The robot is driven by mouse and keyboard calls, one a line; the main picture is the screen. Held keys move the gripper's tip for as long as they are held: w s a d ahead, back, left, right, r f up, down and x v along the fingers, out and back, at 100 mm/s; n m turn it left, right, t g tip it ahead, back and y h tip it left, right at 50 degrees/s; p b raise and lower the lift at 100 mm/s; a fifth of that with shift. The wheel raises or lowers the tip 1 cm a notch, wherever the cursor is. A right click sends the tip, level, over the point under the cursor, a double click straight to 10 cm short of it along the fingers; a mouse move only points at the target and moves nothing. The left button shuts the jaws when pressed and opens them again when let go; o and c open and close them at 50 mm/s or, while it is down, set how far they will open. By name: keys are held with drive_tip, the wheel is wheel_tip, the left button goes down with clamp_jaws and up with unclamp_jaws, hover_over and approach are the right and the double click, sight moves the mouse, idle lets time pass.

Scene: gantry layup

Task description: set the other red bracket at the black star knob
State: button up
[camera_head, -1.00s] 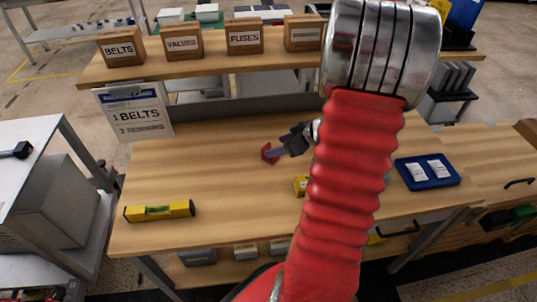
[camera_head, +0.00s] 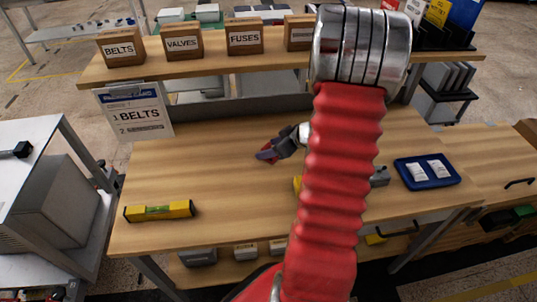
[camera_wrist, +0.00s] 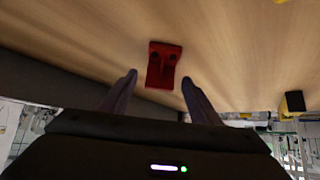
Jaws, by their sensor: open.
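The red bracket (camera_wrist: 163,65) lies on the wooden bench top, just beyond and between the fingertips of my gripper (camera_wrist: 159,79) in the wrist view. The fingers stand apart with nothing held between them. In the head view my gripper (camera_head: 267,154) is low over the middle of the bench, and only a little red of the bracket (camera_head: 272,161) shows beside the fingers. I cannot make out a black star knob or a second red bracket in either view. My red arm hides part of the bench to the right of the gripper.
A yellow level (camera_head: 160,211) lies at the front left of the bench. A blue tray (camera_head: 427,171) with white packets is at the right, with a small grey object (camera_head: 379,176) near it. Labelled boxes (camera_head: 183,43) stand on the rear shelf. The left middle is clear.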

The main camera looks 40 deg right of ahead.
drive_tip(key=shift+c, duration=0.3)
drive_tip(key=c, duration=1.3)
drive_tip(key=shift+c, duration=0.4)
drive_tip(key=shift+r, duration=0.1)
wheel_tip(320, 180, up, 10)
